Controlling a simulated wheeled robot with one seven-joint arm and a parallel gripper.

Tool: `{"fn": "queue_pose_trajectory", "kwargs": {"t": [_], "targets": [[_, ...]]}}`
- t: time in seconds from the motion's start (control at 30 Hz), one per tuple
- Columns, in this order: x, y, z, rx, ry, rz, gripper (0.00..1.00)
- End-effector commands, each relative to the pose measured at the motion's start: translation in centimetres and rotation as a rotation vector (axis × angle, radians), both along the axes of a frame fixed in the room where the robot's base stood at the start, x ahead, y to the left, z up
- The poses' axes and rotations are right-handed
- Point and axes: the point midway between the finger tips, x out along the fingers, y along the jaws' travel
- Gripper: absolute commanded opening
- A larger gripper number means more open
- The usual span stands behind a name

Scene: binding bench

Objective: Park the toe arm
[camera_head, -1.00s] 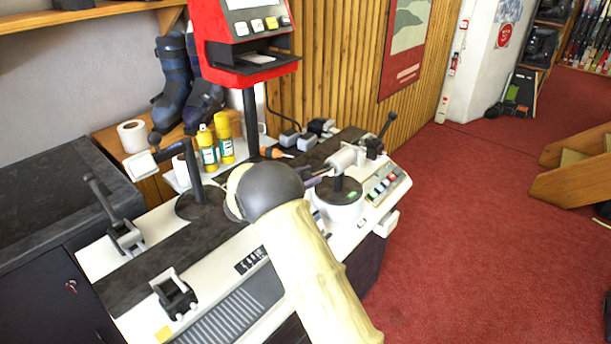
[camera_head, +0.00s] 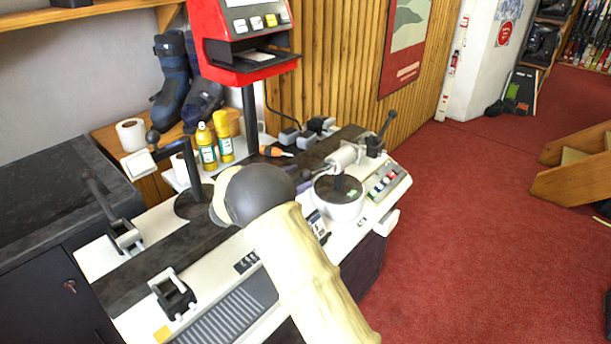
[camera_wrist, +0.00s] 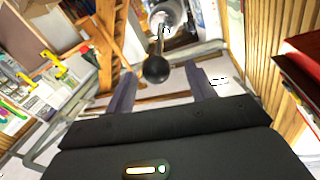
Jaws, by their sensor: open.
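A thin lever with a black ball knob (camera_wrist: 155,69) stands out from a silver cylinder (camera_wrist: 167,13) in the wrist view. In the head view the silver cylinder (camera_head: 345,157) is on the right part of the white bench machine (camera_head: 215,285). No label shows that this lever is the toe arm. My gripper (camera_head: 304,182) is open beside the cylinder, largely hidden behind my own wrist. In the wrist view my gripper (camera_wrist: 160,77) has its two purple fingers apart, with the knob showing in the gap. I cannot tell whether either finger touches it.
A black upright post (camera_head: 194,180) with a white plate, and a black-handled lever (camera_head: 100,200), stand on the left. Yellow bottles (camera_head: 224,137) stand behind. The red carpet (camera_head: 480,220) is clear.

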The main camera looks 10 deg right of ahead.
Motion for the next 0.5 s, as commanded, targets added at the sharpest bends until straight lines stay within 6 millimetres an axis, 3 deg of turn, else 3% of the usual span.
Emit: {"fn": "queue_pose_trajectory", "kwargs": {"t": [0.5], "targets": [[-4.5, 9.2, 0.0, 0.001, -0.001, -0.001, 0.55]]}}
